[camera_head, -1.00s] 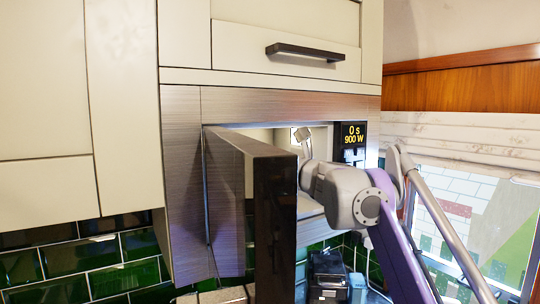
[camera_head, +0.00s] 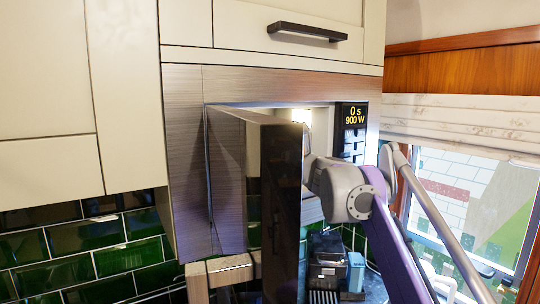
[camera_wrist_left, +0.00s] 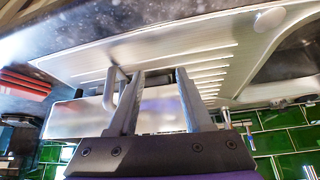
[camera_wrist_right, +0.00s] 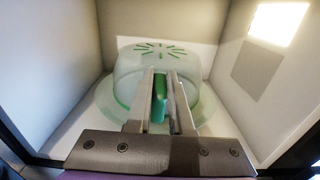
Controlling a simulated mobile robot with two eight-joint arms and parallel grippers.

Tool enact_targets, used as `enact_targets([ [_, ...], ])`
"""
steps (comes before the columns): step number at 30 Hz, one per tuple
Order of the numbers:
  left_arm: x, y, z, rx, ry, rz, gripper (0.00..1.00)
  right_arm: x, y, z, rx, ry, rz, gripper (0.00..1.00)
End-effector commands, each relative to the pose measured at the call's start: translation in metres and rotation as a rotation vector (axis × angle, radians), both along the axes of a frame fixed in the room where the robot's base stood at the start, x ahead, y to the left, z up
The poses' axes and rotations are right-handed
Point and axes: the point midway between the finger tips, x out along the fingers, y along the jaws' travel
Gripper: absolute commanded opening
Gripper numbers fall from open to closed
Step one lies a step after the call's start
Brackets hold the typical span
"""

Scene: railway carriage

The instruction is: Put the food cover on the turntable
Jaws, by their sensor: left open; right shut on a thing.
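The food cover (camera_wrist_right: 130,78) is a clear dome with green slots on top, inside the microwave in the right wrist view. My right gripper (camera_wrist_right: 160,82) is shut on its green handle. The pale round turntable (camera_wrist_right: 104,103) shows around the cover's lower edge. I cannot tell whether the cover rests on it or hangs just above. In the head view the right arm reaches into the open microwave (camera_head: 224,85), and the door hides most of the inside. My left gripper (camera_wrist_left: 159,78) is open and empty over a ribbed metal drainboard (camera_wrist_left: 190,60) in the left wrist view.
The microwave's dark door (camera_head: 275,200) stands open toward me, left of my right arm. The microwave's walls (camera_wrist_right: 60,60) enclose the cover on both sides. A black appliance (camera_head: 326,262) stands on the counter below. A window (camera_head: 470,200) is at the right.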

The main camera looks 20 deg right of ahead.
Motion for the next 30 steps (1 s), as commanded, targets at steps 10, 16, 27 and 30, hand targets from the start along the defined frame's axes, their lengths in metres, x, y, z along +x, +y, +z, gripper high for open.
enact_targets([
  [10, 0.000, 0.000, 0.000, 0.000, 0.000, 0.000, 0.50, 0.000, 0.000, -0.004, 0.000, 0.000, 0.000, 0.34],
  [16, 0.000, 0.000, 0.000, 0.000, 0.000, 0.000, 0.50, 0.000, 0.000, -0.004, 0.000, 0.000, 0.000, 0.55],
  [27, -0.003, 0.000, -0.005, 0.000, 0.005, 0.000, 0.50, -0.015, -0.003, -0.005, 0.000, 0.001, -0.002, 0.55],
  [30, -0.005, 0.000, -0.009, 0.000, 0.010, 0.000, 0.50, -0.034, -0.006, -0.006, 0.000, 0.002, -0.003, 0.55],
])
